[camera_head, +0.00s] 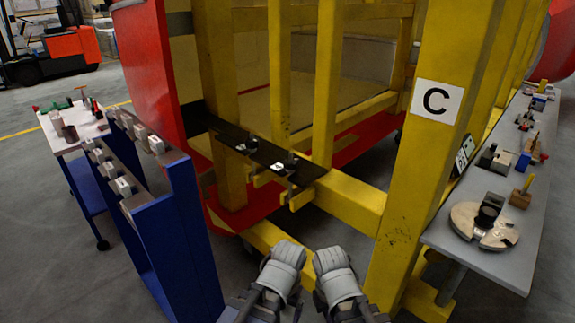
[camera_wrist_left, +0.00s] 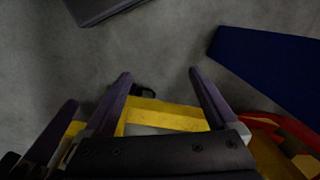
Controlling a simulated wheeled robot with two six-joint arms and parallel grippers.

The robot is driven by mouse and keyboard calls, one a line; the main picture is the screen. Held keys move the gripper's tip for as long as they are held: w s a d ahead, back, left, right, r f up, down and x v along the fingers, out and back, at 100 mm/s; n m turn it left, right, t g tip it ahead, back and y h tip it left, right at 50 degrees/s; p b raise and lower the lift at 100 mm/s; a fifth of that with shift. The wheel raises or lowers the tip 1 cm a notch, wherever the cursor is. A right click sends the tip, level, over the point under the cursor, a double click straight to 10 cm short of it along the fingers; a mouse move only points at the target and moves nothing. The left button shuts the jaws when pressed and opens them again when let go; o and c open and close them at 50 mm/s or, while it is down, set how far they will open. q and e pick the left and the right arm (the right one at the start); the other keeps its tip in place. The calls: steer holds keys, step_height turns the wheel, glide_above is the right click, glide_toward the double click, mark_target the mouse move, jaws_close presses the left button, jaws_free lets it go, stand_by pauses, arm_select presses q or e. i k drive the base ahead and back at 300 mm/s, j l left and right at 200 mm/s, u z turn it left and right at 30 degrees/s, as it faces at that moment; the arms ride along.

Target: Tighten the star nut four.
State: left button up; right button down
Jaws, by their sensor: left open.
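Two black star nuts sit on a dark plate (camera_head: 228,130) fixed to the yellow frame in the head view. The nearer star nut (camera_head: 289,160) has a small white label beside it that seems to read 4. The farther star nut (camera_head: 250,144) has its own label. In the left wrist view my left gripper (camera_wrist_left: 159,76) is open and empty, over the floor and a yellow beam, with no star nut between its fingers. In the head view both my arms are low at the bottom, apart from the plate, and their fingers do not show clearly. My right gripper's jaws cannot be judged.
A blue rack (camera_head: 180,225) with several small blocks stands at left, beside a white cart (camera_head: 62,146). A grey table (camera_head: 505,262) with tools and a round disc (camera_head: 463,218) is at right. A yellow post with sign C (camera_head: 436,101) rises right of my arms.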

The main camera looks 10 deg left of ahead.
mark_target(290, 167)
steer(key=i+l, duration=0.1)
steer(key=l, duration=0.4)
steer(key=i+l, duration=0.1)
steer(key=l, duration=0.9)
steer(key=i, duration=0.05)
